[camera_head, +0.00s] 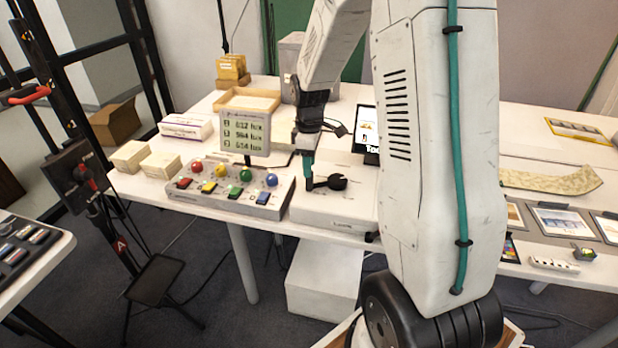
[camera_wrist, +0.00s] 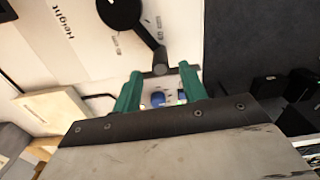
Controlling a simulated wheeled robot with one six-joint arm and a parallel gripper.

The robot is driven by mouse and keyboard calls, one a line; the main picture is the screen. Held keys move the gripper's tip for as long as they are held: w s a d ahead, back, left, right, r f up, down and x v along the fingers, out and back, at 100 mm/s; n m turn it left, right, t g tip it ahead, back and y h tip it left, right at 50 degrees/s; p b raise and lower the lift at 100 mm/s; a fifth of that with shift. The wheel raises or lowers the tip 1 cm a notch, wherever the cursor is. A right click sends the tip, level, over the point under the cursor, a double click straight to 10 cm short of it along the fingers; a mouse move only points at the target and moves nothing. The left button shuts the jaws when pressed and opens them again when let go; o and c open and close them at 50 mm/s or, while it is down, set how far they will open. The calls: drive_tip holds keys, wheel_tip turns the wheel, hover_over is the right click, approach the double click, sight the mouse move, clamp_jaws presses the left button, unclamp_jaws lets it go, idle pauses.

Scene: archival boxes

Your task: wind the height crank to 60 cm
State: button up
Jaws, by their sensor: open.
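The black height crank (camera_head: 330,183) sits on a white box (camera_head: 335,207) at the table's front edge. In the wrist view the crank's round hub (camera_wrist: 120,12) is at the top, beside the printed word "Height". Its arm runs down to a grey knob (camera_wrist: 160,62). My gripper (camera_wrist: 160,72) has two teal fingers, open, with the knob in the gap at or just beyond their tips. I cannot tell whether either finger touches it. In the head view my gripper (camera_head: 308,170) is at the crank's left end. The scale markings are too small to read.
Left of the crank is a panel (camera_head: 228,190) with coloured knobs and switches. A lux display (camera_head: 240,128) stands behind it. A tablet (camera_head: 366,128) is behind the crank. White boxes (camera_head: 160,165) are at left; prints (camera_head: 562,222) lie at right.

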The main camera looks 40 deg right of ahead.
wheel_tip(320, 180, down, 5)
drive_tip(key=shift+f, duration=0.2)
clamp_jaws()
